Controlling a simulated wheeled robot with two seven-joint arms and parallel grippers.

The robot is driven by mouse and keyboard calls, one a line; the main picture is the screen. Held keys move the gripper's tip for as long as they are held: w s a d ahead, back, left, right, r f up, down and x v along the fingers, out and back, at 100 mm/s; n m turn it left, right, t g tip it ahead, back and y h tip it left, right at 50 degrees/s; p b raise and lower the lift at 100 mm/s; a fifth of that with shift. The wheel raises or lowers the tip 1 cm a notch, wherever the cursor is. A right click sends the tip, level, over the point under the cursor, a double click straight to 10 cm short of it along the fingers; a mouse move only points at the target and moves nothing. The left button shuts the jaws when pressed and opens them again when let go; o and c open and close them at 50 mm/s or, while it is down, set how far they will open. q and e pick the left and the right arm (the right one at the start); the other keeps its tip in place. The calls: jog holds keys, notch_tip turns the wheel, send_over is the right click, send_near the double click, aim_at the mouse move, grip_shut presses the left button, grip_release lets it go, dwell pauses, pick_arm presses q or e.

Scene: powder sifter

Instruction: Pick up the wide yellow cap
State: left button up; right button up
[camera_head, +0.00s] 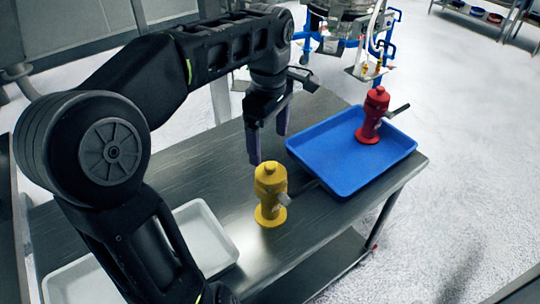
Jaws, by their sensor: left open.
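A yellow hydrant-shaped piece (270,196) with a wide round cap-like top stands upright on the metal table, left of the blue tray. A small grey stub sticks out of its right side. My left gripper (268,146) hangs above and just behind it, fingers pointing down. Its two purple-grey fingers are apart and nothing shows between them. I cannot tell from this view how far the fingertips are from the yellow piece. My right gripper is not in view.
A blue tray (322,176) on the table holds a red hydrant-shaped piece (373,116) with a dark handle. A white tray (213,238) lies at the front left, partly behind my left arm. The metal table (300,235) is bare around the yellow piece. Blue-framed equipment (390,43) stands behind.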

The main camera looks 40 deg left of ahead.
aim_at(271, 165)
pick_arm(q)
jog(key=shift+s+d, duration=0.2)
jog(key=shift+s, duration=0.05)
notch_tip(271, 165, down, 3)
jog(key=b, duration=0.2)
jog(key=shift+w+r+b, duration=0.1)
jog(key=shift+b, duration=0.3)
jog(key=shift+r, duration=0.1)
jog(key=shift+f, duration=0.2)
notch_tip(271, 165, down, 5)
jog(key=shift+d+r+p, duration=0.1)
jog(key=shift+d+p, duration=0.05)
jog(key=shift+p, duration=0.7)
